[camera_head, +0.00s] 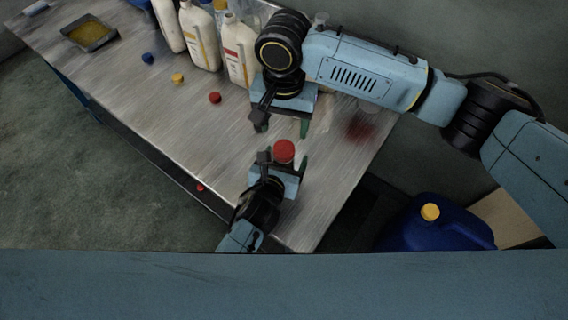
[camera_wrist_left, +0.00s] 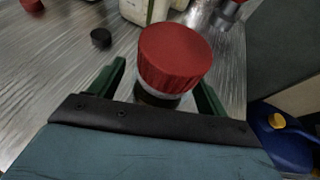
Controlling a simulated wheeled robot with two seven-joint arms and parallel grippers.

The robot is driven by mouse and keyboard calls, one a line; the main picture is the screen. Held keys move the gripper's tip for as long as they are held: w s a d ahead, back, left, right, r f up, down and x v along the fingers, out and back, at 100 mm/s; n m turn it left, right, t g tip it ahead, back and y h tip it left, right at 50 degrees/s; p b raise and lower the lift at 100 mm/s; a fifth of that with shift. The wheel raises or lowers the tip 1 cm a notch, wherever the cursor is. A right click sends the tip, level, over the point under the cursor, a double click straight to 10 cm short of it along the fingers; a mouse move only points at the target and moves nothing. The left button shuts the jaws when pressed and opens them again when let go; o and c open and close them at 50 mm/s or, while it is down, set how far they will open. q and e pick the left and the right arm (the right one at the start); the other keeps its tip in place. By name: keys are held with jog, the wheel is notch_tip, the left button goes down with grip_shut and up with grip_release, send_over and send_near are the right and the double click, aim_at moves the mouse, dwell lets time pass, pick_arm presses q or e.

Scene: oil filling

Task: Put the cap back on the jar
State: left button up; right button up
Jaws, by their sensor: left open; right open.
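The jar's red cap (camera_head: 284,150) sits on top of the jar near the table's front edge. In the left wrist view the ridged red cap (camera_wrist_left: 174,58) covers the top of the jar (camera_wrist_left: 156,96), with a pale rim and dark body below it. My left gripper (camera_head: 283,160) is open, its green fingers on either side of the jar; it also shows in the left wrist view (camera_wrist_left: 158,88). My right gripper (camera_head: 281,126) is open and empty, just beyond the capped jar, pointing down at the table. The jar's lower part is hidden.
Pale bottles (camera_head: 200,36) stand at the back of the metal table (camera_head: 130,95). A tray (camera_head: 90,35) is far left. A blue canister (camera_head: 435,228) stands beside the table, lower right.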

pick_arm(q)
grip_shut()
pick_arm(e)
jog(key=n, duration=0.6)
jog(key=shift+a+r, duration=0.1)
jog(key=shift+a, duration=0.05)
jog(key=n, duration=0.6)
jog(key=shift+a, duration=0.1)
jog(key=n, duration=0.3)
jog(key=shift+n, duration=0.4)
jog(key=n, duration=0.5)
jog(key=shift+n, duration=0.4)
jog(key=n, duration=0.5)
jog(key=shift+n, duration=0.3)
jog(key=n, duration=0.4)
jog(key=shift+d, duration=0.25)
